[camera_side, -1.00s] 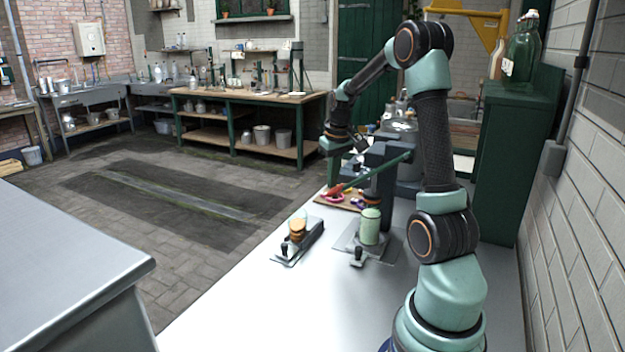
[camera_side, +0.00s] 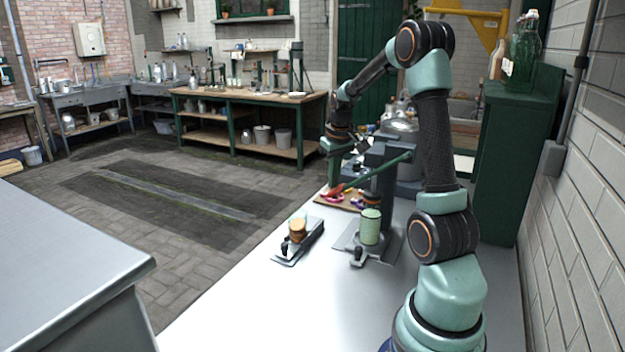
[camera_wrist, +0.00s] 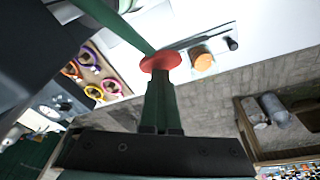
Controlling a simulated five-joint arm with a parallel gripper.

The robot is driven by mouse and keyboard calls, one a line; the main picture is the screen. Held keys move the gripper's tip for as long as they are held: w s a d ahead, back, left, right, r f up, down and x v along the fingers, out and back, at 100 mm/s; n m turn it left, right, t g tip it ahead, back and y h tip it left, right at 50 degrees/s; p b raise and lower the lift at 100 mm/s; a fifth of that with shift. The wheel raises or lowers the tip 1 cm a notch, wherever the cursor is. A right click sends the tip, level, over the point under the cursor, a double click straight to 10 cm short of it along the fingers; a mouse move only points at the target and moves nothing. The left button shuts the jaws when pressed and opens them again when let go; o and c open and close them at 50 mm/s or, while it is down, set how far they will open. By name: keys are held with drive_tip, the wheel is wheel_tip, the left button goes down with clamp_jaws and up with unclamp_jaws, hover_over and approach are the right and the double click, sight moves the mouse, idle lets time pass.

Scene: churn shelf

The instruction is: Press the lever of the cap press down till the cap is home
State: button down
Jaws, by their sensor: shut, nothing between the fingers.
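The cap press (camera_side: 378,168) stands on the pale worktop with a green lever (camera_side: 385,168) slanting down to the left. The lever ends in a red knob (camera_side: 334,190), which also shows in the wrist view (camera_wrist: 160,61). A pale green jar (camera_side: 370,228) stands on the press base under the column; whether a cap sits on it is too small to tell. My gripper (camera_side: 333,178) is shut and empty, right at the knob, with its fingertips (camera_wrist: 159,78) just over or against it. I cannot tell if they touch.
A small black-handled fixture (camera_side: 300,243) holding an orange-brown piece stands left of the press. A board with coloured rings (camera_wrist: 100,75) lies behind the lever end. The front of the worktop (camera_side: 300,310) is clear.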

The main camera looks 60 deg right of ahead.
drive_tip(key=shift+s+a+f, duration=0.15)
drive_tip(key=shift+s+f, duration=0.2)
drive_tip(key=shift+s, duration=0.1)
drive_tip(key=shift+d+v, duration=0.15)
drive_tip(key=shift+v, duration=0.85)
drive_tip(key=shift+d+v, duration=0.15)
drive_tip(key=shift+v, duration=0.8)
drive_tip(key=shift+w+r, duration=0.1)
drive_tip(key=shift+w, duration=0.1)
drive_tip(key=shift+w+d+r, duration=0.1)
drive_tip(key=shift+w+r, duration=0.25)
drive_tip(key=shift+r, duration=0.3)
drive_tip(key=shift+w+a+r, duration=0.1)
drive_tip(key=shift+w+r, duration=0.25)
drive_tip(key=shift+r, duration=0.35)
drive_tip(key=shift+w+d+r, duration=0.1)
drive_tip(key=shift+w+r, duration=0.2)
drive_tip(key=shift+r, duration=0.35)
drive_tip(key=shift+w+r, duration=0.3)
drive_tip(key=shift+r, duration=0.35)
drive_tip(key=shift+w+r, duration=0.3)
drive_tip(key=shift+r, duration=0.3)
drive_tip(key=shift+w+r, duration=0.25)
drive_tip(key=shift+r, duration=0.5)
